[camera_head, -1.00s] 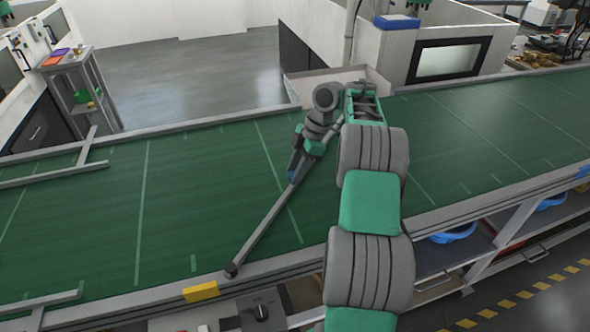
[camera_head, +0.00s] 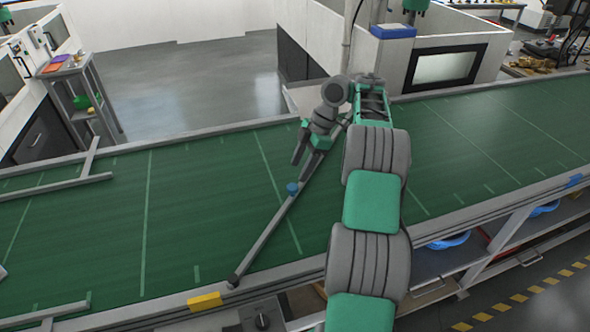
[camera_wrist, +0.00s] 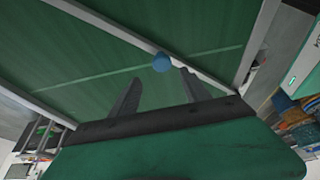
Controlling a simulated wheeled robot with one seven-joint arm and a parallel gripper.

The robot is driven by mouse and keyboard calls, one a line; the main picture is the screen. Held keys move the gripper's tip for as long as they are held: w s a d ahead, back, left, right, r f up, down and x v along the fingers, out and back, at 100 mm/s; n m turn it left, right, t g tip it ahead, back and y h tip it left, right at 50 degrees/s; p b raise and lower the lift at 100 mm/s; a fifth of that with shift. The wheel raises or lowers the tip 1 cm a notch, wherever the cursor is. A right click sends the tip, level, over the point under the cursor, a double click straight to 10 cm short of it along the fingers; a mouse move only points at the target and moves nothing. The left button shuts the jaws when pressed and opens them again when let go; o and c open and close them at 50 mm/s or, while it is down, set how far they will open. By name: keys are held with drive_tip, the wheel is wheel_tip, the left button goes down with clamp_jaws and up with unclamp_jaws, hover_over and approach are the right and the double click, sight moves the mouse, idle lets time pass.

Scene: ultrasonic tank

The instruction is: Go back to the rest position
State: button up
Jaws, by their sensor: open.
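My gripper (camera_head: 301,170) is above the green conveyor belt (camera_head: 200,200), with its two fingers spread and nothing between them. A blue rounded piece (camera_head: 293,189) sits on the grey diagonal bar (camera_head: 262,238) just past the fingertips. In the wrist view my gripper (camera_wrist: 161,76) is open, and the blue piece (camera_wrist: 162,62) shows beyond the fingertips, beside the grey bar. It looks apart from the fingers, though the exact gap is hard to judge.
Other grey guide rails (camera_head: 60,184) lie at the belt's left. A yellow block (camera_head: 205,300) is on the near edge. A white-walled tank with a dark-framed window (camera_head: 445,64) and a blue-topped box (camera_head: 393,31) stand behind. The right part of the belt is clear.

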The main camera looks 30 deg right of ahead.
drive_tip(key=shift+d+r, duration=0.3)
drive_tip(key=shift+r, duration=0.25)
drive_tip(key=shift+s, duration=0.1)
drive_tip(key=s+a+r+m+t+h+b, duration=0.1)
drive_tip(key=a+r+m, duration=0.3)
drive_tip(key=a, duration=0.5)
drive_tip(key=s+a+r+m+t+b, duration=0.1)
drive_tip(key=a+r+m, duration=0.2)
drive_tip(key=a+r, duration=0.35)
drive_tip(key=s+a+f+m+t+h+b, duration=0.1)
drive_tip(key=s+a+f+m, duration=0.2)
drive_tip(key=s, duration=0.6)
drive_tip(key=s+a+f+m+h+b, duration=0.1)
drive_tip(key=s+a+f+m+h, duration=0.1)
drive_tip(key=s+f+m, duration=0.3)
drive_tip(key=s+a+m, duration=0.1)
drive_tip(key=s, duration=0.3)
drive_tip(key=shift+t, duration=0.4)
drive_tip(key=shift+c, duration=0.3)
